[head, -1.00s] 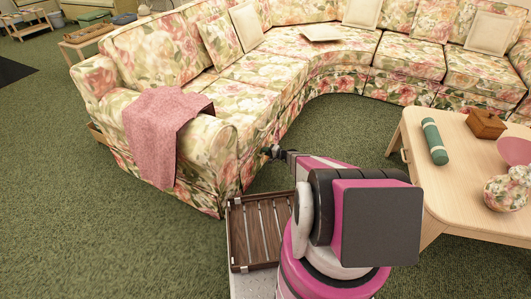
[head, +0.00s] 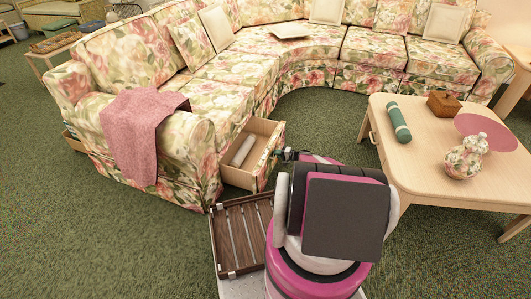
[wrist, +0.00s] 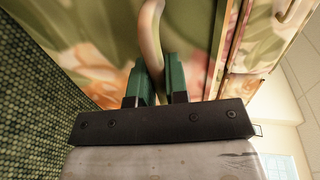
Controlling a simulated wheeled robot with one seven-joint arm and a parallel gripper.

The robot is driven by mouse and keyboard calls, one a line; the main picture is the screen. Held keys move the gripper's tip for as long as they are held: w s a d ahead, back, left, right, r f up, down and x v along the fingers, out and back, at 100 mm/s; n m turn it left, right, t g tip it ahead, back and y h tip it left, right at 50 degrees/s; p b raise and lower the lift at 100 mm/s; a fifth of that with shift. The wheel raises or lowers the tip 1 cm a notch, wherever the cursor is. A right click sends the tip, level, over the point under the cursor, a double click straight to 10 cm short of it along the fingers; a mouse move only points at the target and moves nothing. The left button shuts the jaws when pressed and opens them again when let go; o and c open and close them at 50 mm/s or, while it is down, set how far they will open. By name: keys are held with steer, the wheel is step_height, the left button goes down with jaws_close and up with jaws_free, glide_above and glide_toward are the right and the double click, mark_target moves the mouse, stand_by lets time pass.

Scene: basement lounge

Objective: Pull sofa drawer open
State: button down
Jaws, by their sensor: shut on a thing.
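The sofa drawer (head: 263,128) stands pulled out from the base of the floral sofa (head: 232,68), below its left section. It is a light wooden box with a floral front. A pale rolled item (head: 243,150) lies inside it. In the wrist view, a pale curved handle (wrist: 151,30) on the floral front (wrist: 95,30) runs between the green fingertips of my gripper (wrist: 155,84). My gripper is shut on this handle. In the head view, my gripper (head: 284,154) is small at the drawer front, and my arm partly hides the area.
A light wooden coffee table (head: 430,165) stands close on the right, holding a green roll (head: 398,122), a brown box (head: 443,104) and a floral vase (head: 466,158). A pink cloth (head: 143,130) hangs over the sofa arm. Green carpet is clear at left.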

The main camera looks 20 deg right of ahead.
steer(key=f+v, duration=0.2)
steer(key=v, duration=0.8)
steer(key=shift+s+d, duration=0.25)
steer(key=shift+d, duration=0.1)
steer(key=shift+f, duration=0.1)
steer(key=c, duration=1.2)
jaws_free()
steer(key=shift+o, duration=0.2)
steer(key=v, duration=1.1)
steer(key=shift+a, duration=0.15)
